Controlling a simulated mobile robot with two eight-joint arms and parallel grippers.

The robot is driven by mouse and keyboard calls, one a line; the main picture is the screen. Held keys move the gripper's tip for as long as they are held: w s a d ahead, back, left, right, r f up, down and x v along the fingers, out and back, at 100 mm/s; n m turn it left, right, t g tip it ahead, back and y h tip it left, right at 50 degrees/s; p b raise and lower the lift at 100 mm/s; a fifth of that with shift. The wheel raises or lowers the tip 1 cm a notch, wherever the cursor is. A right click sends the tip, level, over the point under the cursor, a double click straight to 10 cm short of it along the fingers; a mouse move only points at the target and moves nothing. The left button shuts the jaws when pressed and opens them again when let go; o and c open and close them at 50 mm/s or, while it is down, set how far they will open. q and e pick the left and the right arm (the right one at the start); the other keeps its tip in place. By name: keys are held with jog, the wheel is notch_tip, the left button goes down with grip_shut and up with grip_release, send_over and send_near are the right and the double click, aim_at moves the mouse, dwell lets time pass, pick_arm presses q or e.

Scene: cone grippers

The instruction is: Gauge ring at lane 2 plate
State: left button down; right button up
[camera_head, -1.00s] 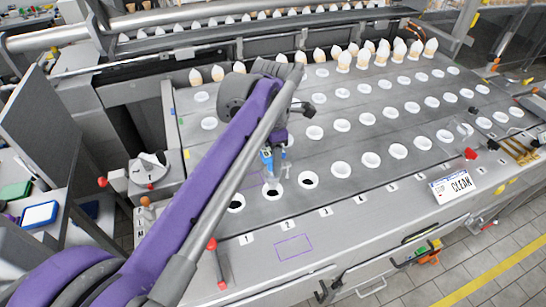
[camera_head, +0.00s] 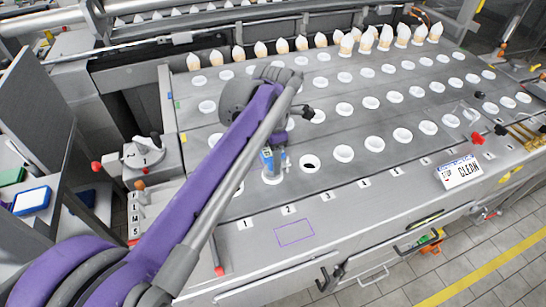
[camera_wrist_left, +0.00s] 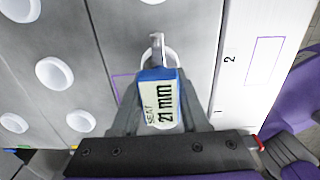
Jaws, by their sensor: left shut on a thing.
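My left gripper (camera_head: 272,162) is shut on a blue gauge (camera_wrist_left: 158,75) with a white label reading "SEAT 21 mm". In the left wrist view the gauge's grey metal tip (camera_wrist_left: 157,42) points away from the gripper, over a white ring (camera_wrist_left: 146,55). In the head view this ring (camera_head: 272,181) lies right under the gauge, in the lane in line with label 2 (camera_head: 288,210). The gauge hides much of the ring, so I cannot tell whether the tip is seated in it. My right gripper is not in view.
Rows of white rings fill the steel plate (camera_head: 330,180). A ring with a dark hole (camera_head: 309,163) lies to the right. White-tipped cones (camera_head: 365,42) stand at the back. A "CLEAN" sign (camera_head: 458,172) is at the front right. A purple outline (camera_head: 294,233) marks the front ledge.

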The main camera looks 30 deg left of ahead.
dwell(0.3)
pick_arm(q)
jog(key=shift+c, duration=1.7)
grip_release()
notch_tip(320, 180, up, 11)
jog(key=shift+f+p, duration=0.1)
jog(key=shift+p, duration=0.55)
